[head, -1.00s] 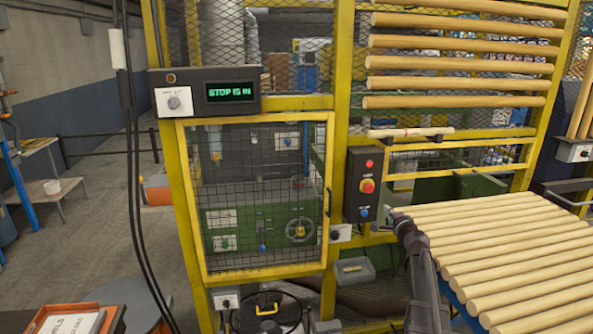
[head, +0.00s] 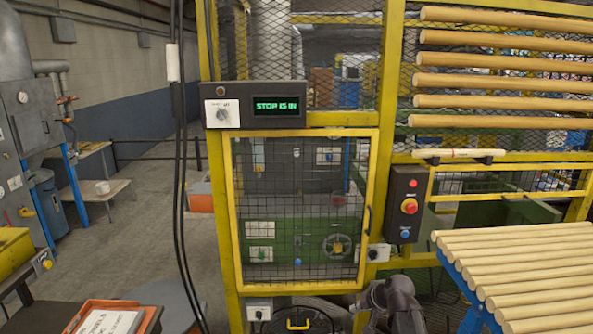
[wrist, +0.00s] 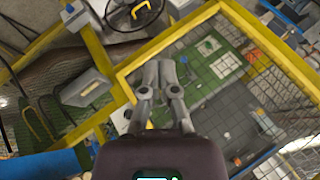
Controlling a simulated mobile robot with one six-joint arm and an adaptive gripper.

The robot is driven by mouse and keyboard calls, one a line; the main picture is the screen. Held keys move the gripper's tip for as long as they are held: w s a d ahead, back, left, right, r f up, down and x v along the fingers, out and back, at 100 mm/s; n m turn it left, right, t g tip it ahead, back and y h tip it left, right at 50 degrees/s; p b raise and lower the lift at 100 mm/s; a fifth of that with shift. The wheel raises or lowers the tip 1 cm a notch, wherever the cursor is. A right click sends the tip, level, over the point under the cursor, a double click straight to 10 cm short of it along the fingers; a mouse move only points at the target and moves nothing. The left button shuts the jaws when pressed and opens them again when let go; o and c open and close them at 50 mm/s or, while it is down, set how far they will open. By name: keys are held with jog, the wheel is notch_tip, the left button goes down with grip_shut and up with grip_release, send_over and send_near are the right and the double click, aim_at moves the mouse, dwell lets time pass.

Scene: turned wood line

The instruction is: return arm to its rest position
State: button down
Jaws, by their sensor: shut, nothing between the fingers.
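My gripper (wrist: 165,68) shows in the wrist view with its two grey fingers close together, shut and empty. Beyond the fingers lie the yellow-framed mesh guard and the machine behind it. In the head view, a dark rounded part of my arm (head: 395,300) is low in the picture, in front of the guard's lower right side and below the button box. My fingertips cannot be made out there.
The mesh door (head: 300,262) is closed. The display (head: 276,105) reads "STOP IS IN". A button box (head: 405,204) carries red and blue buttons. Wooden rods (head: 520,262) fill a rack at right. An orange tray (head: 146,322) is at lower left. Open floor lies left.

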jog(key=s+f+n+g+h, duration=0.1)
jog(key=s+f+g+h, duration=0.1)
jog(key=s, duration=0.5)
jog(key=s+f+n+g+h, duration=0.2)
jog(key=s+g+h, duration=0.1)
jog(key=s, duration=0.4)
jog(key=shift+a, duration=0.15)
dwell(0.4)
